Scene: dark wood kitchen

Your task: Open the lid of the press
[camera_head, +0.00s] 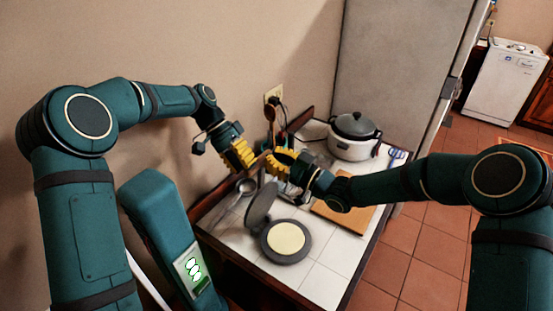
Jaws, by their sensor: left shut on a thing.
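The grey round press stands on the white tiled counter, with a pale yellow disc (286,238) on its base (287,258). Its lid (259,207) is raised and tilted up at the back left of the base. My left gripper (243,159) has yellow fingers and is just above and left of the lid, shut on what appears to be the lid's handle end; the contact is small and hard to make out. My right gripper (281,164) is above the counter behind the lid, right of the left gripper. Its finger opening is unclear.
A white cooker with a grey lid (354,136) stands at the back right, before a grey fridge (400,70). A wooden board (345,217) lies right of the press, partly under my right arm. A metal ladle (245,187) lies at the left. The front tiles are clear.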

